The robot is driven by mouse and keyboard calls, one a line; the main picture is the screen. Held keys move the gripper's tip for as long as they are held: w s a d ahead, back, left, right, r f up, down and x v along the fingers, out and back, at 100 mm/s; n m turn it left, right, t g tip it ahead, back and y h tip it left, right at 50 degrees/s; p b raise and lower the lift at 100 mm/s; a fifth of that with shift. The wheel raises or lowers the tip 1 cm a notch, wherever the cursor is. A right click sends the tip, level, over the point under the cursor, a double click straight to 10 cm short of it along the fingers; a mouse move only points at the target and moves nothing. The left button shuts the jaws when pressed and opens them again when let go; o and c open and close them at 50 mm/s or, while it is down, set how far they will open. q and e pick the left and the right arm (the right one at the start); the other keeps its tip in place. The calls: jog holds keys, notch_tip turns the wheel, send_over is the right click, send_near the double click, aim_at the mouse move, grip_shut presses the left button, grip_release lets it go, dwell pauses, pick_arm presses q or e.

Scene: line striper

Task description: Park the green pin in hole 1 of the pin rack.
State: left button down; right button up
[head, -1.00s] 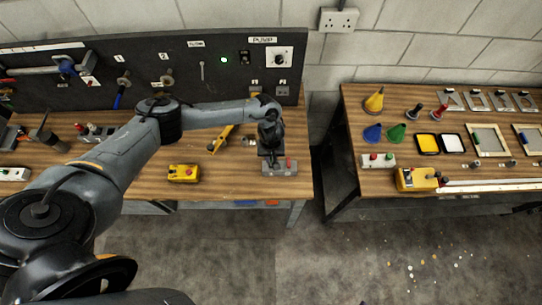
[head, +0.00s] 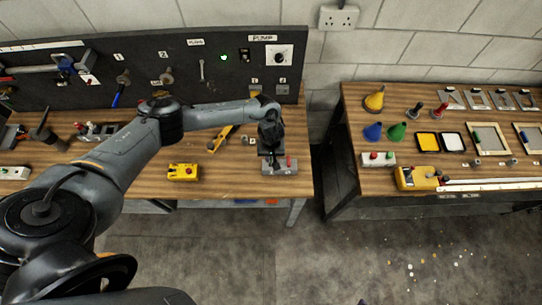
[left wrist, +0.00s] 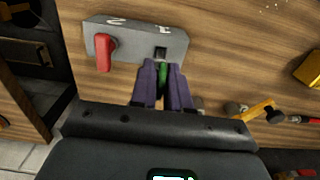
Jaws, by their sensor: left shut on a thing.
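The pin rack (head: 282,169) is a grey block at the front right of the left bench. It also shows in the left wrist view (left wrist: 136,44), with the marks 1 and 2 on top. A red pin (left wrist: 103,54) stands at the 2 end. Hole 1 (left wrist: 161,53) shows as a dark square opening. My left gripper (left wrist: 162,88) is shut on the green pin (left wrist: 163,73), right beside hole 1. Most of the pin is hidden between the fingers; I cannot tell whether its tip touches the rack. My right gripper is not in view.
The black pump panel (head: 222,75) rises at the back. A gap separates this bench from the right bench (head: 350,104).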

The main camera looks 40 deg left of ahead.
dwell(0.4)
pick_arm(q)
jog(key=shift+f+b, duration=0.4)
jog(key=shift+f, duration=1.1)
jog(key=shift+p, duration=0.45)
dwell(0.4)
jog(key=shift+f, duration=0.35)
dwell(0.5)
jog(key=c, duration=1)
grip_release()
jog(key=shift+o, duration=0.3)
jog(key=shift+o, duration=1.2)
